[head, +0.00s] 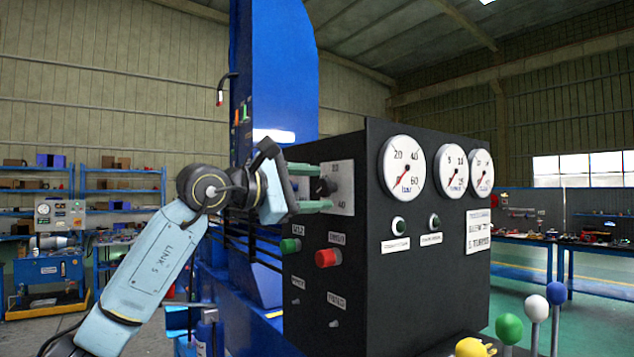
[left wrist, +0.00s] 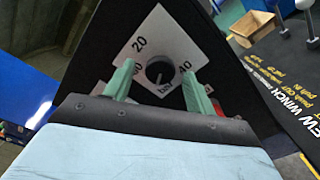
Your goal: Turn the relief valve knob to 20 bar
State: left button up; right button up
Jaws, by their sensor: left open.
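The relief valve knob (head: 325,187) is a small dark round knob on a white scale plate (head: 343,182) on the left face of the black control box. In the head view "20" shows at the plate's top and "40" lower right. My left gripper (head: 322,186) is open in front of the plate, one green finger above the knob and one below. In the left wrist view the knob (left wrist: 160,73) sits between the two fingertips with gaps on both sides. "20", "40" and "bar" are readable there. I cannot tell where the knob points. My right gripper is not in view.
Below the plate are a green button (head: 290,245), a red button (head: 327,258) and small toggles. Gauges (head: 403,172) fill the box's upper front. Ball-topped levers (head: 510,328) stand at lower right. A blue column (head: 275,80) rises behind my left gripper.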

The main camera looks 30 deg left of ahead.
pick_arm(q)
jog(key=shift+w+d, duration=0.2)
jog(key=shift+w, duration=0.3)
jog(key=c, duration=0.9)
jog(key=shift+c, duration=0.2)
